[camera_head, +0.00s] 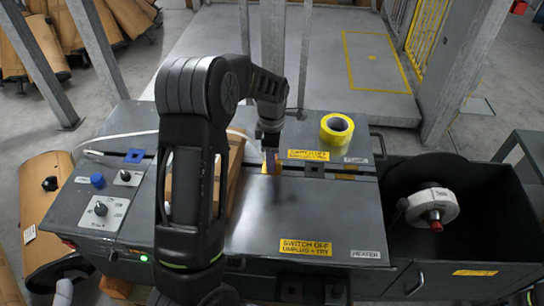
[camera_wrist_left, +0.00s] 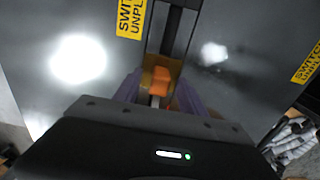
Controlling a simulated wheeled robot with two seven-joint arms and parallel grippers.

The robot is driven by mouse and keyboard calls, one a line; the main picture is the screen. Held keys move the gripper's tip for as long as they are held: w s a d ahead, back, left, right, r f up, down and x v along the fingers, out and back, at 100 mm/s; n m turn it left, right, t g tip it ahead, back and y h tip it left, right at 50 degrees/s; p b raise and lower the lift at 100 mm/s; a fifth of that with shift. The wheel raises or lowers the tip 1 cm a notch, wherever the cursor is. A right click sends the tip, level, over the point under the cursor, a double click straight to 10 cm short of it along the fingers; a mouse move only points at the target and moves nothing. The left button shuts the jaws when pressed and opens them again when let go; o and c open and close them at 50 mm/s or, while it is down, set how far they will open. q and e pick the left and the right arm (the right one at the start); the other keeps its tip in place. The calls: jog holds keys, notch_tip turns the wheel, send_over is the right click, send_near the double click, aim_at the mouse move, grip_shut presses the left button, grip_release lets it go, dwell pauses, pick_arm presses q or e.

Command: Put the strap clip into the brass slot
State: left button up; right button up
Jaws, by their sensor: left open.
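My left gripper (camera_head: 270,158) is low over the middle of the machine top, by the dark central channel. In the left wrist view its purple fingers (camera_wrist_left: 160,92) are open, one on each side of an orange piece (camera_wrist_left: 160,77) that looks like the strap clip. A pale strip shows just below this piece. A brownish, brass-looking patch (camera_wrist_left: 173,65) lies right behind it, probably the brass slot. I cannot tell whether the piece sits in it. An orange-yellow bit (camera_head: 265,168) shows under the gripper in the head view. My right gripper is not in view.
A brown box (camera_head: 235,155) stands partly behind my left arm. A white strap (camera_head: 105,137) arcs toward it. A yellow tape roll (camera_head: 337,127) lies at the back right. A dark bin (camera_head: 465,240) with a white reel (camera_head: 432,207) is at right.

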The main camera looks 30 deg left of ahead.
pick_arm(q)
jog(key=shift+r, duration=0.1)
jog(key=shift+r, duration=3.8)
